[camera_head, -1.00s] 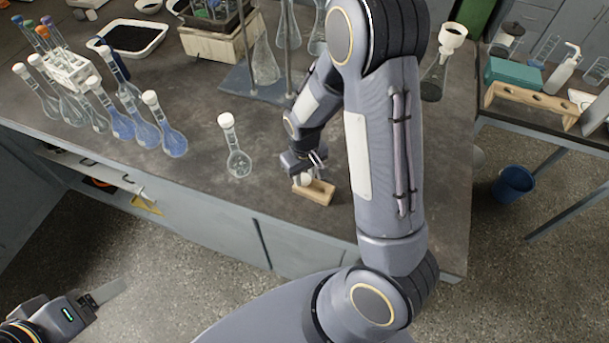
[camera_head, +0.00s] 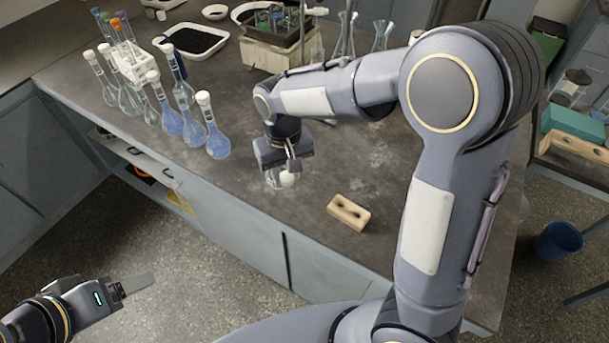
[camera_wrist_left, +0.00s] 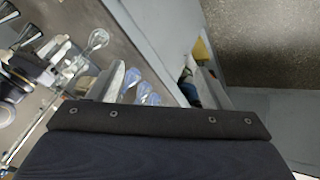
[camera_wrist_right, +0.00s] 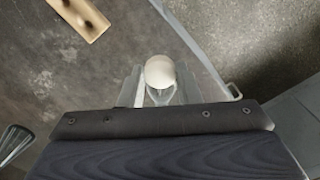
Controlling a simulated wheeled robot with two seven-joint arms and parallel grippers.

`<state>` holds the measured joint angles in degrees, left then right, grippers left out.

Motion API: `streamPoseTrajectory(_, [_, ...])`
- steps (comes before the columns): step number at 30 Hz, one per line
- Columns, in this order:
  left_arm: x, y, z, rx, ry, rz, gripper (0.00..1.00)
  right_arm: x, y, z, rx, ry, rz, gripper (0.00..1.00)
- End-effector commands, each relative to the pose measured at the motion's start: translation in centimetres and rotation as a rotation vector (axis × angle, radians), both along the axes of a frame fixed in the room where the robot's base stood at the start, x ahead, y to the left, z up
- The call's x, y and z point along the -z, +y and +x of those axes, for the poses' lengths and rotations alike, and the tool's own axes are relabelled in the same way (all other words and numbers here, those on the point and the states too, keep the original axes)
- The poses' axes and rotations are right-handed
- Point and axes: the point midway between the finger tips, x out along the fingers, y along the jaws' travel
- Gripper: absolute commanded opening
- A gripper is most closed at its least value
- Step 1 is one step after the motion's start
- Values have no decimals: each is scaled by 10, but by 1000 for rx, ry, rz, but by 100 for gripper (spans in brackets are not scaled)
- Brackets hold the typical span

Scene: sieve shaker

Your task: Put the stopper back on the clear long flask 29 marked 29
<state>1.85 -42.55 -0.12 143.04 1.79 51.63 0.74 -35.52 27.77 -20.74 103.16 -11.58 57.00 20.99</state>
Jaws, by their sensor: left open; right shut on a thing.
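My right gripper (camera_head: 290,166) is shut on the white round stopper (camera_head: 287,179), which also shows between its fingers in the right wrist view (camera_wrist_right: 160,72). The clear long flask (camera_head: 272,180) stands on the bench behind and under this gripper, mostly hidden in the head view. Its round bulb shows in the left wrist view (camera_wrist_left: 98,38). I cannot tell whether the stopper touches the flask's mouth, and the mark 29 is not readable. My left gripper (camera_head: 145,281) is open and empty, low at the left, off the bench front.
A wooden block (camera_head: 349,212) with bare holes lies on the bench right of my right gripper. Several blue-filled flasks (camera_head: 218,143) and a white rack (camera_head: 132,65) stand to the left. The bench's front edge is close. The bench around the block is clear.

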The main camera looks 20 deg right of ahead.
Motion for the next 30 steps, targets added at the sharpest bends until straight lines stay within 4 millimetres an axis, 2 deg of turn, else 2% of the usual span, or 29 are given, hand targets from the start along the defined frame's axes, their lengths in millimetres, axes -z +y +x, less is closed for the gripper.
streamPoseTrajectory(12, [0, 0, 0, 0, 0, 0, 72, -2, 4, 1, 0, 0, 0, 5])
streamPoseTrajectory(18, [0, 0, 0, 0, 0, 0, 47, -1, 4, 1, 0, 0, 0, 5])
streamPoseTrajectory(20, [1, 0, 0, 0, 0, 0, 47, 1, 2, 2, 2, 1, -1, 5])
streamPoseTrajectory(23, [1, 0, 0, 0, 0, 0, 47, 14, -8, 6, 10, 4, -2, 5])
streamPoseTrajectory(30, [0, 0, 0, 0, 0, 0, 47, 58, -43, 16, 28, 5, -2, 5])
